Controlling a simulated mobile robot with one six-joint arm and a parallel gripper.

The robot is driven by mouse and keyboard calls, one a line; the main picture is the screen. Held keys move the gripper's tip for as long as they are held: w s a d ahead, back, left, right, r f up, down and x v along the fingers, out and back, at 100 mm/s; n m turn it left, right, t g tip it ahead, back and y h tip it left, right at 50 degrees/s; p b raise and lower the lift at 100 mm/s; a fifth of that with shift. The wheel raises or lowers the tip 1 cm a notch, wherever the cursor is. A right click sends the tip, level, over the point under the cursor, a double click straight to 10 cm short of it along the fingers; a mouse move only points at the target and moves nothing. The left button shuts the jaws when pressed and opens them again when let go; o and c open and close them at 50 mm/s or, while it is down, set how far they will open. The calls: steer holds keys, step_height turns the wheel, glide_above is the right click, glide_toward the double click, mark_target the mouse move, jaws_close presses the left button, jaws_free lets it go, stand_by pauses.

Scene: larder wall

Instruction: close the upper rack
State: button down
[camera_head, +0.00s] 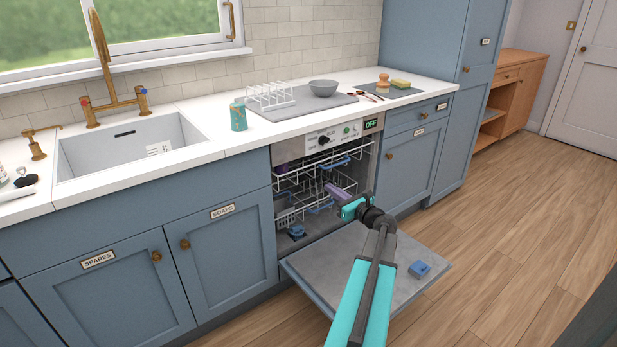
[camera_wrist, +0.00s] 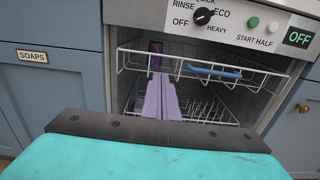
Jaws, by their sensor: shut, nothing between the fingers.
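The upper rack (camera_head: 322,167) is a white wire basket in the open dishwasher. Its front rim lies near the opening; how far out it stands is hard to tell. In the wrist view the upper rack (camera_wrist: 262,69) spans most of the opening, holding a blue item (camera_wrist: 215,72) and a dark purple item (camera_wrist: 156,52). My gripper (camera_head: 328,186) is shut and empty, just in front of and below the rack's front. Its purple fingers (camera_wrist: 160,82) point into the dishwasher and overlap the rack's front wires; contact cannot be told.
The dishwasher door (camera_head: 330,277) is folded down under my arm, with a blue block (camera_head: 419,269) on its right part. The lower rack (camera_head: 296,206) sits inside below. Cabinets flank the opening; open wood floor (camera_head: 500,240) lies to the right.

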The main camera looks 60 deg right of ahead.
mark_target(303, 170)
steer(key=shift+w, duration=0.15)
steer(key=b+x, duration=0.1)
steer(key=x, duration=1.2)
steer(key=shift+w+d, duration=0.1)
steer(key=shift+w, duration=0.3)
